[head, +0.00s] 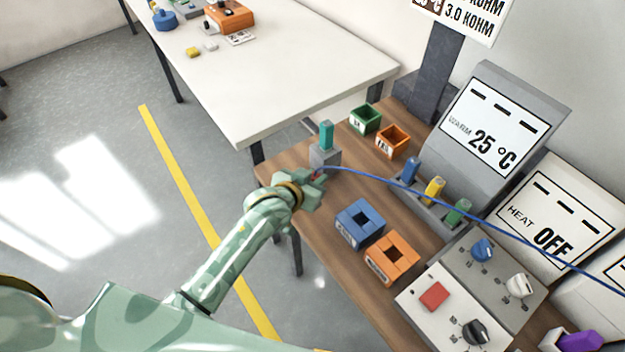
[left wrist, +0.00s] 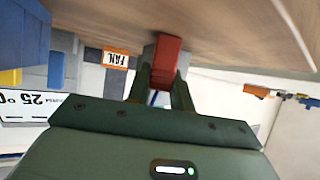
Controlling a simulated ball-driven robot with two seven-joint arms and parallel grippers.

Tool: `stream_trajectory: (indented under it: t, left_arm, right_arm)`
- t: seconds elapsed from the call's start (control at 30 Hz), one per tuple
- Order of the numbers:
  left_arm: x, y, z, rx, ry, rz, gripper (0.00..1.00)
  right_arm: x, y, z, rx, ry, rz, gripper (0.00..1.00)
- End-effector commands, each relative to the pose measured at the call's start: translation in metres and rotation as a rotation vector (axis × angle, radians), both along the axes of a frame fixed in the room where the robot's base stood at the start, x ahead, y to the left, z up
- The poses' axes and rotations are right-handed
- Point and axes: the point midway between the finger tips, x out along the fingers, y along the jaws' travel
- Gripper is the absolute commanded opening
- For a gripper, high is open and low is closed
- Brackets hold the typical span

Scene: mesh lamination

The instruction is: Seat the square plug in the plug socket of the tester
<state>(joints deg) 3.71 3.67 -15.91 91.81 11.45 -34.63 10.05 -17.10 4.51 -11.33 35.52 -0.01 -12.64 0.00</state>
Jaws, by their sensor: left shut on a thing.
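Only a small red bit of the plug shows in the head view. A blue cable (head: 400,186) runs from the gripper to the right across the table. A grey block (head: 325,156) with an upright teal piece (head: 326,134) stands just beyond the gripper. In the left wrist view the grey block shows behind the plug. I cannot tell whether plug and block touch. No socket opening is visible. My right gripper is not in view.
A green bin (head: 365,112) and an orange FAIL bin (head: 377,136) stand behind. Blue (head: 345,222) and orange (head: 373,252) blocks with square holes sit nearer. A rack with coloured pieces, a control panel (head: 416,310) and displays (head: 483,158) fill the right. A white table (head: 270,105) stands beyond.

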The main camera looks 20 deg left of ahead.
Motion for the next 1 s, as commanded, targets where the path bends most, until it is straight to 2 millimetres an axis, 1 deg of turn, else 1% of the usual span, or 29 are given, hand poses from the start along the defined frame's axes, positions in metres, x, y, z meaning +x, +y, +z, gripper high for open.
stream_trajectory:
  t: [0.13,0.27,0.3,0.33,0.37,0.6,0.7,0.77,0.83,1.0]
  left_arm:
    - [0.0,0.0,0.003,0.0,0.0,0.0,0.0]
    - [0.0,0.0,-0.001,0.0,0.0,0.0,0.0]
    - [0.0,0.0,-0.001,0.0,0.0,0.0,0.33]
    - [0.0,0.0,0.0,0.0,0.0,0.0,0.42]
    - [0.0,0.0,0.0,0.0,0.0,0.0,0.44]
    - [0.0,0.0,0.0,0.0,0.0,0.0,0.44]
    - [-0.002,0.001,0.004,0.0,0.0,0.0,0.44]
    - [-0.009,0.002,0.009,0.0,0.0,0.0,0.44]
    - [-0.021,0.005,0.016,-0.002,-0.001,0.0,0.44]
    - [-0.056,0.015,0.037,-0.001,0.0,0.0,0.44]
  right_arm:
    - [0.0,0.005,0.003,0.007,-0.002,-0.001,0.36]
    - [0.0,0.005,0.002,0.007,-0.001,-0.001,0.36]
    - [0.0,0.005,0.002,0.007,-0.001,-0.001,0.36]
    - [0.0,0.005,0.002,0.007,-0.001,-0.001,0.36]
    - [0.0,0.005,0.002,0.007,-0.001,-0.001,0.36]
    - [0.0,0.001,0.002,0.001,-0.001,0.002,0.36]
    - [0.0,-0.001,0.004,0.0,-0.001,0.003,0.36]
    - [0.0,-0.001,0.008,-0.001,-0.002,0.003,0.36]
    - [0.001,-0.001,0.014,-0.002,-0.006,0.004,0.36]
    - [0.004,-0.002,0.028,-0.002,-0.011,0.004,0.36]
